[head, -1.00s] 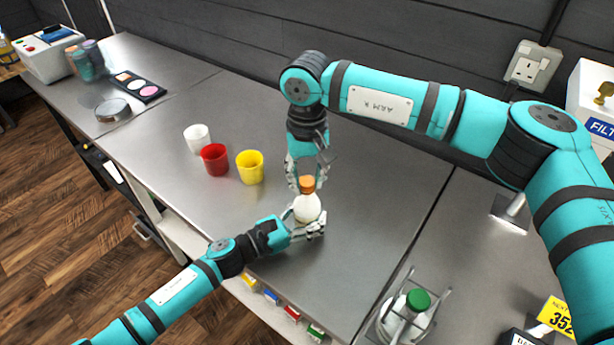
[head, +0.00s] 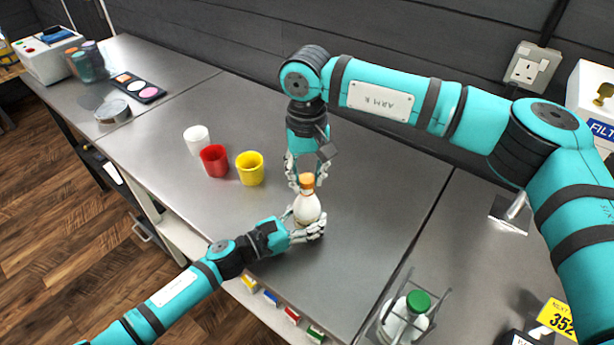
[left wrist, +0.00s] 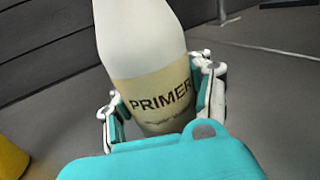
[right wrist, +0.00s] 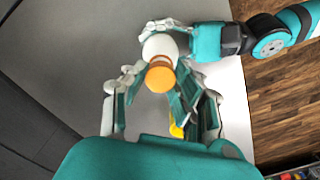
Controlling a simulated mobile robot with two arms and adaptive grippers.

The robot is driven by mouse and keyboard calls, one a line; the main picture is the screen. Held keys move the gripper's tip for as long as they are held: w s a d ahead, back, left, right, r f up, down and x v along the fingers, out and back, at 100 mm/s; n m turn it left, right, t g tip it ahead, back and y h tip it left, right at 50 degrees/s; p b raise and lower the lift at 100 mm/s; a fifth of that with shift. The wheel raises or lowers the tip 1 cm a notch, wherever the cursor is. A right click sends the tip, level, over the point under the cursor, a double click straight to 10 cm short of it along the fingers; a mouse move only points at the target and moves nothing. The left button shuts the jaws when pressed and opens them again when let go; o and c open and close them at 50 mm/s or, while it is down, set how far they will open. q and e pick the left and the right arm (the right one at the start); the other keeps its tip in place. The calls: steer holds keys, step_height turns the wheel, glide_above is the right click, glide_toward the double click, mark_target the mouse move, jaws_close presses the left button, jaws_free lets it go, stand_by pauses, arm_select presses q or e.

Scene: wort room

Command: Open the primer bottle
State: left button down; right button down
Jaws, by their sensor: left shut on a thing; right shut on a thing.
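The primer bottle (head: 307,209) is white with a cream label reading PRIMER, clear in the left wrist view (left wrist: 160,90). It stands roughly upright above the front part of the steel bench. My left gripper (head: 307,224) is shut around its lower body, a finger on each side of the label. The orange cap (head: 307,181) is at the top of the bottle, and my right gripper (head: 306,176) is shut on it from above. In the right wrist view the cap (right wrist: 160,78) lies between the fingers, in line with the bottle. Whether its thread is loose cannot be told.
White (head: 197,140), red (head: 214,161) and yellow (head: 250,169) cups stand left of the bottle. A green-capped bottle (head: 417,302) sits in a wire holder at front right. The bench (head: 375,190) is clear to the right of my grippers.

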mark_target(307, 179)
steer(key=shift+r, duration=0.6)
steer(key=shift+r, duration=2)
arm_select(q)
steer(key=shift+c, duration=2.2)
jaws_free()
steer(key=v, duration=1.2)
steer(key=shift+a+f, duration=0.1)
